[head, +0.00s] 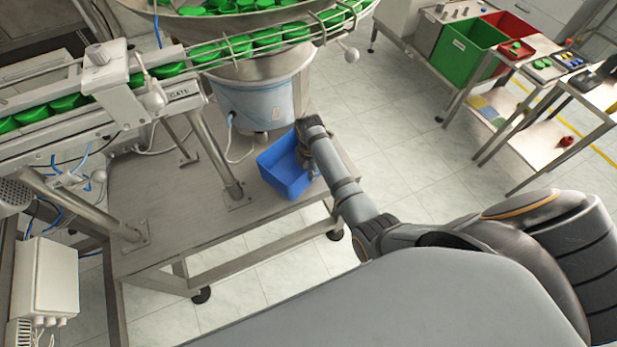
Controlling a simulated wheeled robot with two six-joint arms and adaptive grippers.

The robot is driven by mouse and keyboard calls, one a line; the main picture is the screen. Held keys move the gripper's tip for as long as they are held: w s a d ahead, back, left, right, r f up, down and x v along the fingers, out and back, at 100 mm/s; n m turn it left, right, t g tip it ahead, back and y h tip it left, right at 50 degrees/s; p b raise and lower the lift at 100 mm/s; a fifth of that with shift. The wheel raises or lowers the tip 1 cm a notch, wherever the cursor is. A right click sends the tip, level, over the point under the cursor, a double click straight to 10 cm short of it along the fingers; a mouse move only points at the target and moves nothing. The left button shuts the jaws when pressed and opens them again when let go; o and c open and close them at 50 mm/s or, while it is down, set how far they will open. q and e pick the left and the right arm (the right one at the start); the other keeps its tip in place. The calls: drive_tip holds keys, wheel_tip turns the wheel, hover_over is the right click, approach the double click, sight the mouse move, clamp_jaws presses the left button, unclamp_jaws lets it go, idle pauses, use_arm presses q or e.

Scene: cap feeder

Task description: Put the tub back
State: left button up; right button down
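The blue tub (283,178) stands on the steel table (190,225), near its right edge and below the feeder bowl. It looks upright and its inside shows from above. My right gripper (308,165) is at the tub's right side, over or against its right wall. Its fingers are largely hidden by the wrist and the tub, so whether they close on the wall cannot be told. My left gripper does not show.
The feeder's bluish drum (262,100) stands just behind the tub. A rail (170,75) of green caps crosses above the table, with steel posts below it. Green (466,52) and red (508,30) bins and side tables stand at upper right. The floor between is clear.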

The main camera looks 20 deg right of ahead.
drive_tip(key=shift+w+a+f, duration=0.1)
drive_tip(key=shift+w+f, duration=0.05)
drive_tip(key=shift+f, duration=0.05)
drive_tip(key=f, duration=0.4)
drive_tip(key=shift+w, duration=0.35)
drive_tip(key=c, duration=1.5)
unclamp_jaws()
drive_tip(key=shift+r, duration=0.1)
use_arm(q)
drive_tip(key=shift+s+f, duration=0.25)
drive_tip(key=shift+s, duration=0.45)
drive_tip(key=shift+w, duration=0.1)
use_arm(e)
wheel_tip(320, 180, up, 12)
drive_tip(key=shift+a, duration=0.1)
